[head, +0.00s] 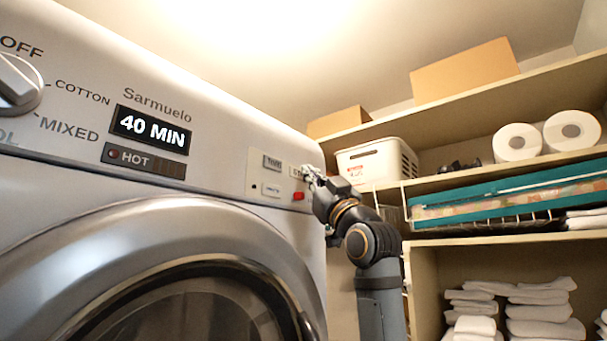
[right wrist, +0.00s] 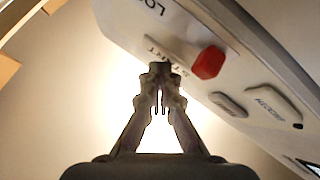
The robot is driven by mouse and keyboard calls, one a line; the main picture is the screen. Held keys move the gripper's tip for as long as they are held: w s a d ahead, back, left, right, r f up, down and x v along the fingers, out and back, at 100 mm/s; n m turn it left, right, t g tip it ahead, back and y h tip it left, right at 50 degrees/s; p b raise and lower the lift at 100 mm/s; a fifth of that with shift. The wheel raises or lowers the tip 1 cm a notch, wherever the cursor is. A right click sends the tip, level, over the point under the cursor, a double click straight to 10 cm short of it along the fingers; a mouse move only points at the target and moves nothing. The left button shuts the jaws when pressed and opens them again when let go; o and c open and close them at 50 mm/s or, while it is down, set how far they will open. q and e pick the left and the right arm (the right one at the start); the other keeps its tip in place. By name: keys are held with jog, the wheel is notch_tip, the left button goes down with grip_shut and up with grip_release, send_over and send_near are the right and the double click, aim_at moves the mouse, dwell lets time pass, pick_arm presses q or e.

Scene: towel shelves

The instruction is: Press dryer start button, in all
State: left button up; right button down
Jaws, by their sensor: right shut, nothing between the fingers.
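The silver dryer (head: 215,128) fills the left of the head view. Its display (head: 150,129) reads 40 MIN, with HOT below. A small control panel at its right end carries a red button (head: 298,196), which also shows in the right wrist view (right wrist: 208,62). A START label (right wrist: 158,48) lies beside the red button. My right gripper (head: 310,174) is shut and empty at this panel, its tips in front of part of the label. In the right wrist view the tips (right wrist: 160,70) are left of the red button; contact cannot be told. My left gripper is out of view.
Shelves (head: 485,178) stand to the right of the dryer, with a white bin (head: 374,163), toilet rolls (head: 518,142), cardboard boxes (head: 465,71) and folded towels (head: 545,312). Other panel buttons (head: 272,162) sit close to the red one.

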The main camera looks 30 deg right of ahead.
jog(key=shift+s+d+b, duration=0.35)
jog(key=shift+s, duration=0.4)
jog(key=shift+s, duration=0.1)
jog(key=s, duration=0.1)
jog(key=s+d+b, duration=0.1)
jog(key=s, duration=0.1)
jog(key=s+d, duration=0.1)
jog(key=shift+s+b, duration=0.2)
jog(key=shift+b, duration=0.15)
